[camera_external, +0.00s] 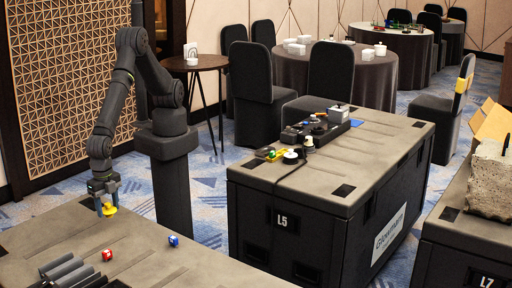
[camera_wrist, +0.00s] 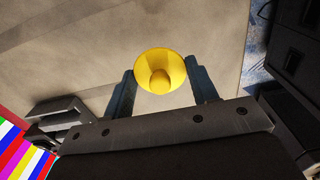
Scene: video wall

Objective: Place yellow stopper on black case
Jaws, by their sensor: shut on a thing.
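The yellow stopper (camera_external: 110,209) is round with a small knob, which shows in the wrist view (camera_wrist: 160,78). My gripper (camera_external: 106,202) points down and is shut on the stopper, with one dark finger on each side of it in the wrist view. The stopper is over the grey top of the near case (camera_external: 170,262) at the lower left; I cannot tell whether it touches that top. Another black case (camera_external: 300,228), marked L5, stands to the right with a grey top.
Black equipment (camera_external: 318,128) and small items occupy the back of the L5 case.

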